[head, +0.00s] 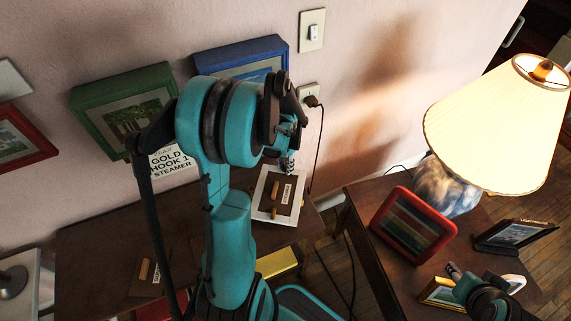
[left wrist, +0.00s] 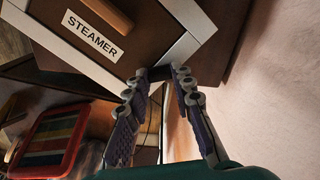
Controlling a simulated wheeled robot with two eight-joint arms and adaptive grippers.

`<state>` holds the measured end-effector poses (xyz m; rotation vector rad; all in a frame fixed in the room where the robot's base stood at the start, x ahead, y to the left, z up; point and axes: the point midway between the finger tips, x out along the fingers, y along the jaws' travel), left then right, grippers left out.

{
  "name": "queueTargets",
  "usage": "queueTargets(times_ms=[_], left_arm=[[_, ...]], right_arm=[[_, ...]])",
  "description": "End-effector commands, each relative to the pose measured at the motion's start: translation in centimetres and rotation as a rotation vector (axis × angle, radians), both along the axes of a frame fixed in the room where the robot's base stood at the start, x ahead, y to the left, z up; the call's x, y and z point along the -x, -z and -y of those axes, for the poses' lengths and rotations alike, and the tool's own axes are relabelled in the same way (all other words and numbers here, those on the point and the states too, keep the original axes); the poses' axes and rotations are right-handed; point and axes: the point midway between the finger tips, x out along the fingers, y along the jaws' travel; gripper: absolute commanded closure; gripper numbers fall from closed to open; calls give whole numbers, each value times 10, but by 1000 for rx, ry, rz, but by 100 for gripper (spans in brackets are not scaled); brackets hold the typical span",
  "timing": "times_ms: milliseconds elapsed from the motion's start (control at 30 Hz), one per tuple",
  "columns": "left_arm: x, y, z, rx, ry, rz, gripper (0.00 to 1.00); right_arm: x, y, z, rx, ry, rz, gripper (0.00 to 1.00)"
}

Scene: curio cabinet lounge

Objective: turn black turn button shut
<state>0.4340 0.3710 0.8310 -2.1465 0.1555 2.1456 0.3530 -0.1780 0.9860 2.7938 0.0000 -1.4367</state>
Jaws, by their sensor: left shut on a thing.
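The black turn button (left wrist: 157,73) shows as a small dark piece at the edge of a white-framed brown door (left wrist: 189,46) labelled STEAMER. My left gripper (left wrist: 158,76) has its two fingertips on either side of this piece and is shut on it. The fingers cover much of it, so its exact angle is hard to tell. In the head view my left gripper (head: 290,163) is at the top edge of the white-framed door (head: 263,187), and the button is hidden there. My right gripper (head: 454,271) is at the lower right, small and partly cut off by its arm.
Green (head: 125,105) and blue (head: 242,56) framed boxes hang on the wall. A side table on the right bears a lamp (head: 500,125) and a red frame (head: 412,224). A cord hangs from the wall outlet.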

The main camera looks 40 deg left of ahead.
Motion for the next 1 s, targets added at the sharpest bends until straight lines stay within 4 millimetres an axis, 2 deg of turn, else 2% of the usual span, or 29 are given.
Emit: queueTargets(times_ms=[600,1000], left_arm=[[4,1,-1,1,578,-1,100],[5,0,-3,0,858,-1,100]], right_arm=[[0,3,0,0,0,0,60],[0,4,0,0,0,0,60]])
